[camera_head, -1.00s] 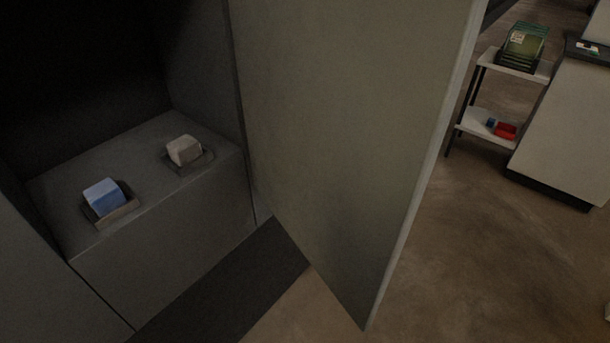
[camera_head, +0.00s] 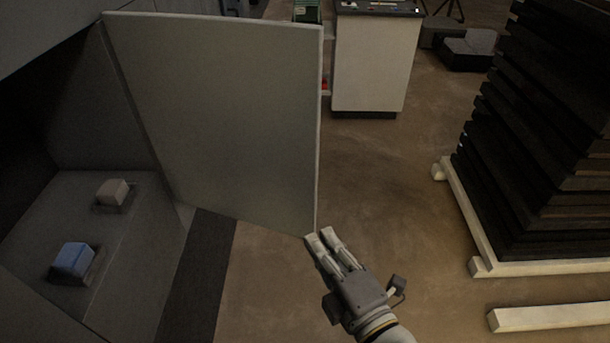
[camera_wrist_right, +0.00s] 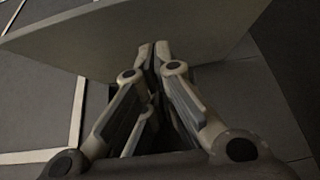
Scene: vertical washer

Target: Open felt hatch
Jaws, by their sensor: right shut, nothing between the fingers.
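The hatch (camera_head: 225,120) is a flat grey-beige panel, hinged at its left side and swung well out from the machine's dark opening. My right gripper (camera_head: 322,236) is shut and empty, with its fingertips near the lower right corner of the hatch. In the right wrist view the closed fingers (camera_wrist_right: 153,48) point at the hatch panel (camera_wrist_right: 180,25), which lies across the top of the picture. I cannot tell whether the fingertips touch it. My left gripper is not in view.
Inside the opening, a blue block (camera_head: 72,260) and a beige block (camera_head: 112,191) sit on a grey ledge (camera_head: 125,235). A white cabinet (camera_head: 372,65) stands behind the hatch. A stack of dark sheets (camera_head: 540,130) is at the right. Brown floor between is clear.

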